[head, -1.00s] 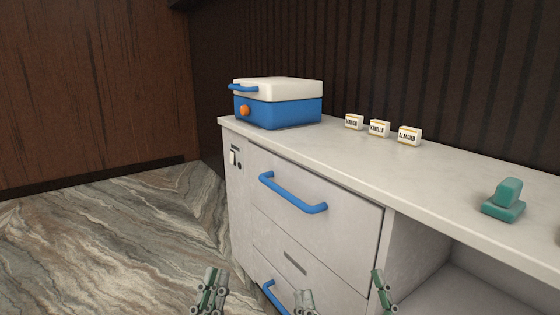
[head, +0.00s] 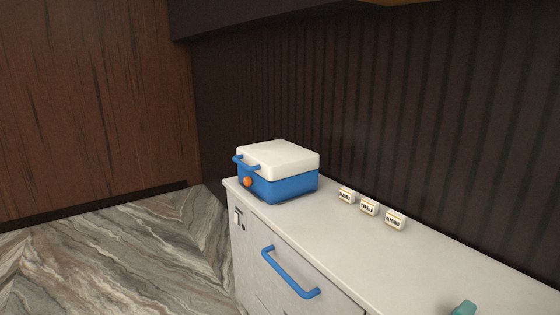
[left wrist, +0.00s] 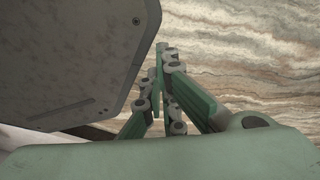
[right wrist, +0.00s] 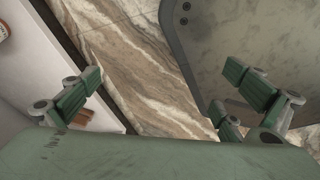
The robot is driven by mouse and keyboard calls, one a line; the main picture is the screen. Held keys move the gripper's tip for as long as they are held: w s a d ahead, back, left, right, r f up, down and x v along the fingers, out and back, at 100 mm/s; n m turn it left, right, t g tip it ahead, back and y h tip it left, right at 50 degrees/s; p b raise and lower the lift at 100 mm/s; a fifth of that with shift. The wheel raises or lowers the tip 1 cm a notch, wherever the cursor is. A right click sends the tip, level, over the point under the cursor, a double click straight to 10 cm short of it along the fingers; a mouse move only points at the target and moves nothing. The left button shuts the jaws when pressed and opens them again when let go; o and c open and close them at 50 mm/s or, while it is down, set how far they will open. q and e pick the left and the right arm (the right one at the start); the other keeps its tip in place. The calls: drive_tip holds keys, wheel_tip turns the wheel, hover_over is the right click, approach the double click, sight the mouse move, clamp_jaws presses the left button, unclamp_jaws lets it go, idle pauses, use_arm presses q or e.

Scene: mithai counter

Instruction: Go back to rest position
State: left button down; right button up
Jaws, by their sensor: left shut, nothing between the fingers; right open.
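My left gripper (left wrist: 163,75) shows in the left wrist view. Its green fingers are together with nothing between them, above the marbled floor. My right gripper (right wrist: 160,88) shows in the right wrist view with its fingers wide apart and empty, over the floor beside a pale cabinet edge. Neither gripper is visible in the head view.
The white counter (head: 375,254) carries a blue box with a white lid (head: 280,173), several small label blocks (head: 369,207) and a teal object (head: 463,308) cut off below. A blue drawer handle (head: 290,272) juts from the front. Open floor (head: 120,262) lies left.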

use_arm(q)
drive_tip(key=shift+g, duration=0.8)
drive_tip(key=s, duration=0.2)
drive_tip(key=s+a, duration=0.1)
drive_tip(key=s, duration=0.2)
drive_tip(key=shift+s+a+r+p, duration=0.15)
drive_tip(key=shift+s+r+p, duration=0.15)
drive_tip(key=shift+r+p, duration=0.1)
use_arm(e)
drive_tip(key=shift+g, duration=0.8)
drive_tip(key=s, duration=0.2)
drive_tip(key=s+d, duration=0.1)
drive_tip(key=s, duration=0.2)
drive_tip(key=shift+s+d+r, duration=0.15)
drive_tip(key=shift+s+r, duration=0.15)
drive_tip(key=shift+r, duration=0.05)
